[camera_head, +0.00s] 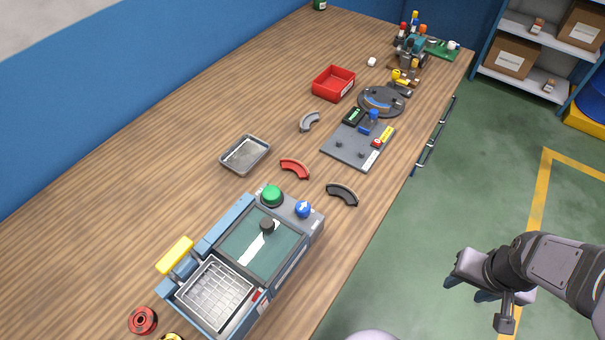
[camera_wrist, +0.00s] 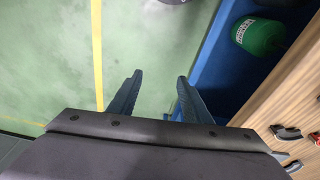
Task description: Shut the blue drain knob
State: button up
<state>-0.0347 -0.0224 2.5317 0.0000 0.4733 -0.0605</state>
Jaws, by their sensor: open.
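The blue knob (camera_head: 303,208) with a white arrow sits on the grey end panel of a blue-grey machine (camera_head: 308,232). Its arrow points roughly toward the top of the picture. A large green button (camera_head: 271,195) is beside it on the left. I cannot make out the blue knob in the wrist view. My gripper (camera_head: 466,288) is over the green floor to the right of the table, well away from the knob. In the wrist view its two fingers (camera_wrist: 156,92) are apart, with nothing between them.
The machine has a glass-like lid (camera_head: 243,252) and a wire basket (camera_head: 216,293). Curved red (camera_head: 294,169) and black (camera_head: 342,194) pieces, a metal tray (camera_head: 245,155) and a grey board (camera_head: 345,150) lie beyond. A green container (camera_wrist: 260,37) shows in the wrist view.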

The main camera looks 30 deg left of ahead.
notch_tip(320, 180, up, 6)
jog(key=w+a+n+p, duration=0.2)
jog(key=p, duration=0.2)
notch_tip(320, 180, up, 10)
jog(key=f+n+g+p, duration=0.15)
jog(key=n+p, duration=0.45)
jog(key=n, duration=2.4)
send_over(303, 207)
jog(key=shift+a+r, duration=0.1)
jog(key=shift+r, duration=0.4)
jog(key=shift+f+p, duration=1)
jog(key=shift+f, duration=2.7)
jog(key=c, duration=1)
